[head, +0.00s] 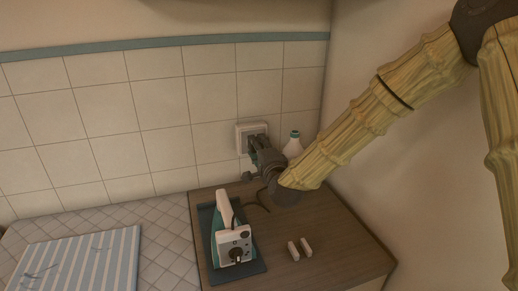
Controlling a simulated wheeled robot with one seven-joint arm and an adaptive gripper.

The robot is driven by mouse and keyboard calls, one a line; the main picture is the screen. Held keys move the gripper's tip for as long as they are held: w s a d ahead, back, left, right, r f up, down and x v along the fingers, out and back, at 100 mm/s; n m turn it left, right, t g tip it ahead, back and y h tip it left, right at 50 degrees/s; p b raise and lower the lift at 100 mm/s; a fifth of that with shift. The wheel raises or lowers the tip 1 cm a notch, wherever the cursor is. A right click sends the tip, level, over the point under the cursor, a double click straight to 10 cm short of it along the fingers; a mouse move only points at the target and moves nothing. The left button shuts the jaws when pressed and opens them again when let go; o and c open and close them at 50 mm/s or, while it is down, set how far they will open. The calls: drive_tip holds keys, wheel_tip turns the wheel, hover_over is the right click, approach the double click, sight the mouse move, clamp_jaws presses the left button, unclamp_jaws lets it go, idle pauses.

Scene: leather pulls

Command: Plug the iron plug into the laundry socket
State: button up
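The laundry socket (242,130) is a pale square plate on the tiled wall, above the wooden counter. My gripper (256,143) reaches in from the right, its fingers right in front of the socket and covering much of it. The fingers' gap is too small and dark to read. I cannot make out the plug; it may be hidden at the gripper. The teal and white iron (234,240) sits on a dark mat. A dark cord (262,200) runs from near the iron up toward my gripper.
A white bottle (293,148) with a teal cap stands just right of my gripper, close to the wrist. Two small pale blocks (300,248) lie on the counter (335,245). A striped cloth (75,265) lies on a quilted surface at left. The right wall is close to my arm.

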drive_tip(key=shift+o, duration=1.4)
drive_tip(key=shift+s+d+r+p, duration=0.1)
drive_tip(key=shift+s+d+p, duration=0.15)
drive_tip(key=shift+s+p, duration=0.3)
